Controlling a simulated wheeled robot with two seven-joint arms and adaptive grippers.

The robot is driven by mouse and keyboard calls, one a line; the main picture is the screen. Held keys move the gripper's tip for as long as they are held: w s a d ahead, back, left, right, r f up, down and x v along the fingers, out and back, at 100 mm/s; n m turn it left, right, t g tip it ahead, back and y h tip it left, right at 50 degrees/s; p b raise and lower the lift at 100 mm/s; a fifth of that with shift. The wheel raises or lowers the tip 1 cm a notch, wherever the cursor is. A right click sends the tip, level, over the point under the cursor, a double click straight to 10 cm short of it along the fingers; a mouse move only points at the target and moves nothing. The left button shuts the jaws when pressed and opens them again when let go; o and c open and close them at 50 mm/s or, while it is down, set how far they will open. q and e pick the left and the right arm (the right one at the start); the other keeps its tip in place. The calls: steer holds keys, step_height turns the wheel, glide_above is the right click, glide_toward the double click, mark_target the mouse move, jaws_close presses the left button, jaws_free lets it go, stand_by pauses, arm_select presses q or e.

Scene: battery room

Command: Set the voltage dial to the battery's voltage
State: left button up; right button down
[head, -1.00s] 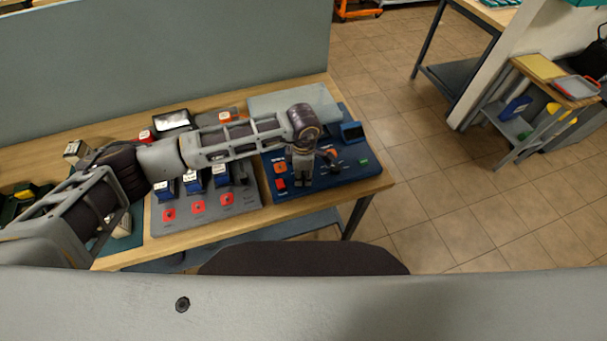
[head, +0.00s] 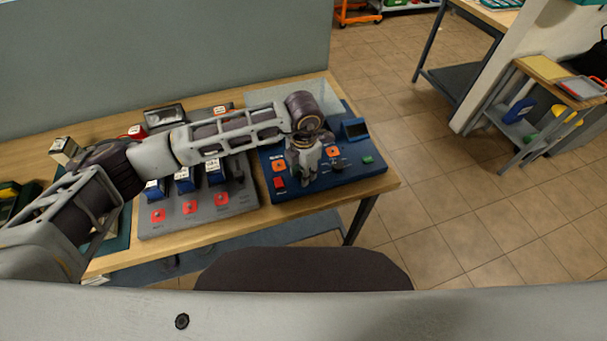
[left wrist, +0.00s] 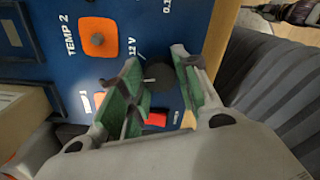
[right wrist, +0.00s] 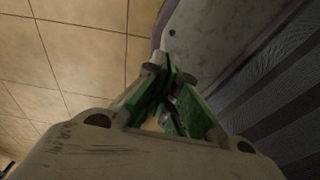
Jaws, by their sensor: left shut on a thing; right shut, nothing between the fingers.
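The blue tester panel (head: 350,177) stands at the right end of the bench. My left gripper (head: 308,182) reaches down onto it, its fingers tilted. In the left wrist view, my left gripper (left wrist: 157,68) is shut on a round dark dial (left wrist: 160,76), one green-padded finger on each side. A "12 V" mark is printed beside the dial; its pointer cannot be made out. Several blue batteries (head: 184,181) stand in the grey rack (head: 240,201); their labels are too small to read. My right gripper (left wrist: 300,12) is shut and empty in the right wrist view (right wrist: 170,80).
Orange sockets (head: 277,167) and a red button (head: 280,183) lie left of the gripper on the panel. A small screen (head: 355,128) and a green button (head: 368,160) lie to the right. A grey partition (head: 160,60) stands behind the bench.

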arm_select(q)
steer(key=shift+f+n+b, duration=0.1)
steer(key=shift+n+b, duration=0.35)
steer(key=shift+n, duration=0.35)
steer(key=shift+n+b, duration=0.4)
steer(key=shift+n, duration=0.2)
steer(key=shift+n+b, duration=0.35)
steer(key=shift+n, duration=0.65)
arm_select(e)
steer(key=d+f, duration=0.1)
steer(key=w+d+f, duration=0.1)
steer(key=d+f, duration=0.1)
steer(key=shift+w, duration=0.15)
steer(key=shift+w+a, duration=0.1)
steer(key=shift+a, duration=0.3)
